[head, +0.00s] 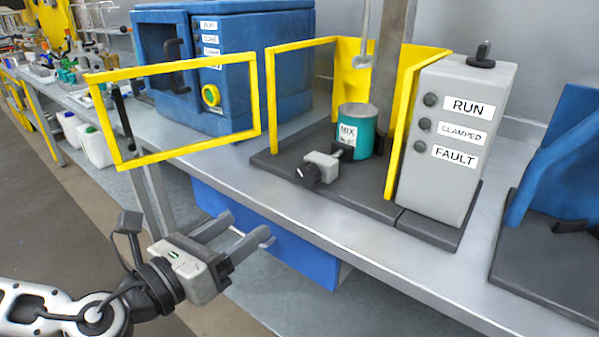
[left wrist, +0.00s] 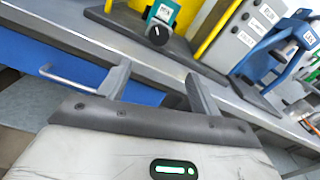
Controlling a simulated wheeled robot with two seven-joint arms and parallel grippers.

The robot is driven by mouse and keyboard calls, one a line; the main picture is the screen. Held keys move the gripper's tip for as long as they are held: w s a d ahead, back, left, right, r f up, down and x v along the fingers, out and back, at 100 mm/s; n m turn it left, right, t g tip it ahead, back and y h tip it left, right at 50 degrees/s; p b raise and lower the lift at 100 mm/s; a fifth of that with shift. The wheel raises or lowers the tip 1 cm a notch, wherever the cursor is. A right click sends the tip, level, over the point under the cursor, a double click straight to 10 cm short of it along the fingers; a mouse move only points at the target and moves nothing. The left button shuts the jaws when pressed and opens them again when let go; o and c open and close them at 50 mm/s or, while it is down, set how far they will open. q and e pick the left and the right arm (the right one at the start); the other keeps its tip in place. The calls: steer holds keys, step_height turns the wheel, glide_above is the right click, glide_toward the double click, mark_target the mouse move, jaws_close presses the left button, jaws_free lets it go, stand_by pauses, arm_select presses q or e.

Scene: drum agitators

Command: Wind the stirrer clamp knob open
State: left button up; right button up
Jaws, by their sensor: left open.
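The stirrer clamp knob (head: 308,174) is a black round knob on the front of a small grey clamp block (head: 322,164). It also shows in the left wrist view (left wrist: 158,35), beyond my fingers. The clamp sits on a dark base plate (head: 365,200), in front of a teal can (head: 357,135) labelled MIX. My left gripper (head: 240,228) is open and empty, in front of the bench edge, lower left of the knob and apart from it. Its two fingers also show in the left wrist view (left wrist: 158,88). My right gripper is not in view.
A yellow guard frame (head: 175,66) stands swung open left of the clamp. A grey control box (head: 455,140) with RUN, CLAMPED and FAULT labels stands right of the can. A blue cabinet (head: 240,65) stands behind left. The bench edge (head: 290,240) lies between gripper and clamp.

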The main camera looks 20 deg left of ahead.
mark_target(304, 177)
arm_select(q)
steer(key=p+x, duration=0.1)
steer(key=x, duration=0.4)
steer(key=p+x, duration=0.1)
steer(key=x, duration=0.4)
steer(key=p+x, duration=0.1)
steer(key=x, duration=0.4)
steer(key=shift+w+r, duration=0.35)
steer(key=shift+w, duration=0.1)
steer(key=c, duration=1)
